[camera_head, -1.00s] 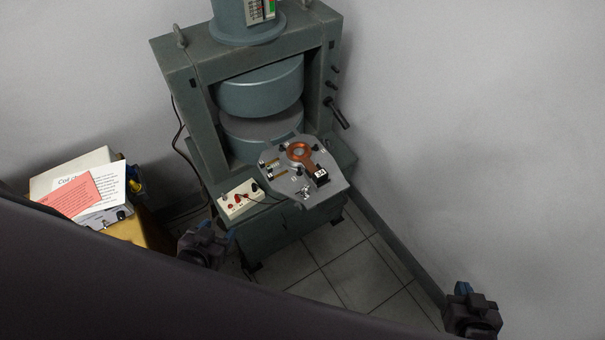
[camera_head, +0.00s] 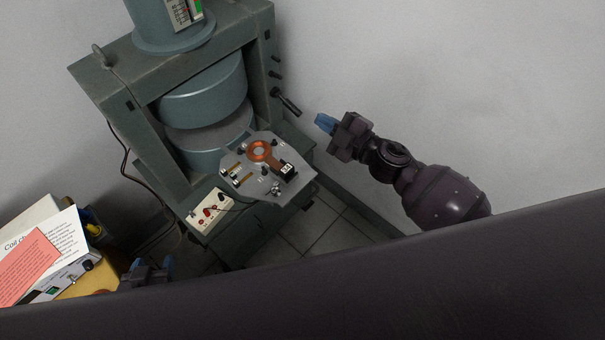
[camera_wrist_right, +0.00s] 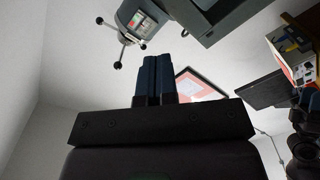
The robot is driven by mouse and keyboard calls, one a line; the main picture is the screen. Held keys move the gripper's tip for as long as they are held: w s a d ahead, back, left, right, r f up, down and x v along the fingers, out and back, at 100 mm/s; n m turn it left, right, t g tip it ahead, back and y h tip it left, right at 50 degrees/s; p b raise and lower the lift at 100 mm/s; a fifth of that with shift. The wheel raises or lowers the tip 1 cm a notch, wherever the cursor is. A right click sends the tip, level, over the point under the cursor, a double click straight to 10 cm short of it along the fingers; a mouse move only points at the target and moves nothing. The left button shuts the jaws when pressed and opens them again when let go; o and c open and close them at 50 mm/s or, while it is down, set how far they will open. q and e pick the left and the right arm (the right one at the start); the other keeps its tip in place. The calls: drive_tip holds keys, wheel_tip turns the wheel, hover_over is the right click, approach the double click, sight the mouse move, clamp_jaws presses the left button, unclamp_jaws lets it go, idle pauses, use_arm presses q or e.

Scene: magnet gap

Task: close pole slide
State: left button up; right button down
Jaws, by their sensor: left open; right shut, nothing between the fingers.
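The grey-green magnet press (camera_head: 95,70) stands at the wall with two round pole pieces, the upper pole (camera_head: 205,95) and lower pole (camera_head: 205,145), an open gap between them. A grey plate (camera_head: 292,190) with a copper ring coil (camera_head: 259,151) sits in front of the gap. A black lever handle (camera_head: 288,103) sticks out from the right side of the frame. My right gripper (camera_head: 325,123) is shut and empty, right of the lever and apart from it; its blue fingers (camera_wrist_right: 158,78) are together in the right wrist view. My left gripper (camera_head: 151,267) is open, low at the left.
A white box with red knobs (camera_head: 210,211) sits beside the plate. Papers, one red (camera_head: 25,265), lie on a bench at the left. The right wrist view shows a spoked handwheel (camera_wrist_right: 122,40) beyond the fingers. Wall stands close behind; tiled floor (camera_head: 335,225) is clear.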

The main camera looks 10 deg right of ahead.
drive_tip(key=s+d+f+n+g+h, duration=0.2)
drive_tip(key=f+n+g, duration=0.1)
drive_tip(key=f+g, duration=0.35)
drive_tip(key=s+d+f+n+g+h, duration=0.1)
drive_tip(key=s+f+n+g+h, duration=0.15)
drive_tip(key=f+g, duration=0.45)
drive_tip(key=t, duration=0.1)
approach(295, 181)
drive_tip(key=shift+n, duration=0.25)
drive_tip(key=s+f, duration=0.2)
drive_tip(key=f, duration=0.1)
drive_tip(key=s+f, duration=0.1)
drive_tip(key=shift+a+f+b, duration=0.2)
drive_tip(key=shift+b, duration=0.2)
drive_tip(key=shift+w+a+f, duration=0.2)
drive_tip(key=shift+w+a, duration=0.75)
drive_tip(key=shift+w, duration=0.3)
drive_tip(key=shift+w+a, duration=0.35)
drive_tip(key=shift+w, duration=0.15)
